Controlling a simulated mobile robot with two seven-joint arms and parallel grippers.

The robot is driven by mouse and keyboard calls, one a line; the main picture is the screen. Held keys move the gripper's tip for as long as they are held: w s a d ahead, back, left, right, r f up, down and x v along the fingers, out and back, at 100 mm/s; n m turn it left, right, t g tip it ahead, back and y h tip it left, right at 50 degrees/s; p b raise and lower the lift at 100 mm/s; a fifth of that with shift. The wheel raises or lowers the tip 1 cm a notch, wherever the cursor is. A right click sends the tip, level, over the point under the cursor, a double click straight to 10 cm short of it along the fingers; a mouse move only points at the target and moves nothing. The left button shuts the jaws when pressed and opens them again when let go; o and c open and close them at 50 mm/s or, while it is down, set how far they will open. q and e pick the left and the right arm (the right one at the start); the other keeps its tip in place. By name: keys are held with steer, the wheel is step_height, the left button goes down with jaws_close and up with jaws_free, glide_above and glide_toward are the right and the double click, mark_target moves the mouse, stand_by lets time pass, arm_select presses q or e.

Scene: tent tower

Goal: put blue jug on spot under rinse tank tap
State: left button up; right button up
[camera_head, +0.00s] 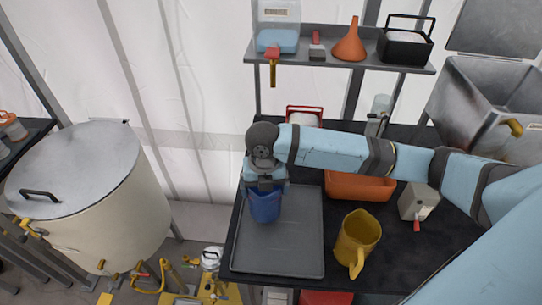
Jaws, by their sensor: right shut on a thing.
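The blue jug (265,208) is upright over the left part of a grey tray (300,255) on the dark table. My right gripper (264,187) is above it and shut on its upper part, hiding the rim and handle. I cannot tell whether the jug's base touches the tray. A clear tank (277,38) with blue liquid stands on the shelf behind, and its red and yellow tap (272,62) hangs over the shelf's front edge. No marked spot under the tap can be made out. My left gripper is not in view.
A yellow jug (356,241) stands right of the tray, near an orange bin (358,187) and a grey box (418,202). The shelf (330,62) also holds an orange funnel (349,44) and a black crate (405,48). A large lidded vat (110,225) stands left. The tray's front is clear.

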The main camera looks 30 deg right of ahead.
steer(key=w+d+f+p, duration=0.2)
steer(key=w+d+f, duration=0.1)
steer(key=w+d, duration=0.7)
steer(key=w, duration=0.3)
steer(key=shift+w+d+f+p, duration=0.2)
steer(key=shift+w+f+p, duration=0.05)
steer(key=shift+w+p, duration=0.15)
steer(key=shift+f, duration=0.2)
steer(key=o, duration=0.7)
step_height(320, 180, up, 8)
steer(key=shift+f+b, duration=0.1)
steer(key=shift+b, duration=0.45)
